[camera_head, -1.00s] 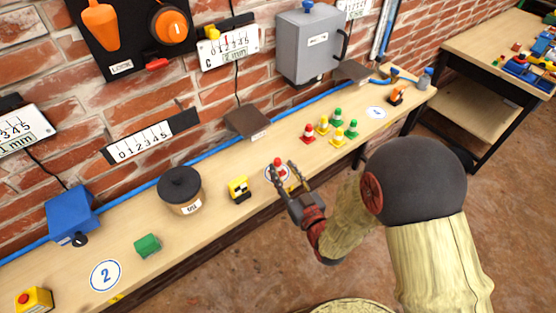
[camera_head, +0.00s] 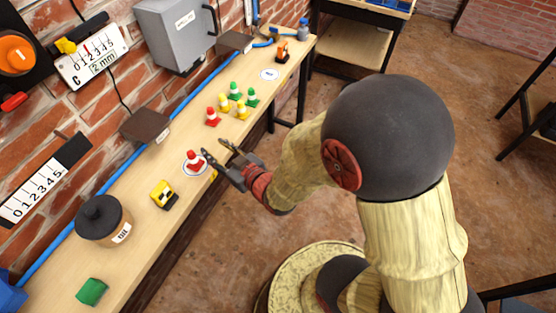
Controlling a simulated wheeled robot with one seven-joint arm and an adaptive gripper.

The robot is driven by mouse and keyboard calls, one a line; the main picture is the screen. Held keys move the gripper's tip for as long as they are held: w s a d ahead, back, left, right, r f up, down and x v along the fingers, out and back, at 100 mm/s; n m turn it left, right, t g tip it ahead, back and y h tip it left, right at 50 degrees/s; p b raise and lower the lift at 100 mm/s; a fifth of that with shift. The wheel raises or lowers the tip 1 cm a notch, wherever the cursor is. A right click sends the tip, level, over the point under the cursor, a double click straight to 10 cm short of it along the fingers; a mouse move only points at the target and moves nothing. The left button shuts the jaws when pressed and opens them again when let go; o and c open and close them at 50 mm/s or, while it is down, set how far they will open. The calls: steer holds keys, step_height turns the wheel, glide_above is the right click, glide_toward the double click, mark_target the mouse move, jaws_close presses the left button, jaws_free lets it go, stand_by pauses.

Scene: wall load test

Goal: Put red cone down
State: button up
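A red cone (camera_head: 194,159) with a white band stands upright on a round white mark (camera_head: 184,165) near the bench's front edge. My gripper (camera_head: 214,148) is open, its two dark fingers spread. The fingertips are just right of this cone, and nothing shows between them. A second red cone (camera_head: 212,117) stands farther along the bench, beside yellow cones (camera_head: 224,103) and green cones (camera_head: 235,91).
A yellow and black block (camera_head: 163,194), a black-lidded pot (camera_head: 103,220) and a green block (camera_head: 91,291) stand toward the near left. A brown plate (camera_head: 145,126) sits at the wall. Another round mark (camera_head: 269,74) is at the far end. Open floor lies right of the bench.

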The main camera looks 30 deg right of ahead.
steer(key=d+r+m+g+h, duration=0.1)
steer(key=d+r+g+h, duration=0.15)
steer(key=d+r, duration=0.3)
steer(key=s+d+r+m+g+h, duration=0.1)
steer(key=s+r+g, duration=0.2)
steer(key=s, duration=0.8)
steer(key=s+d+r+m+g, duration=0.2)
steer(key=s+r, duration=0.5)
steer(key=s, duration=0.4)
steer(key=shift+s+d+r+g+h, duration=0.2)
steer(key=shift+r+g+h, duration=0.15)
steer(key=shift+g, duration=0.4)
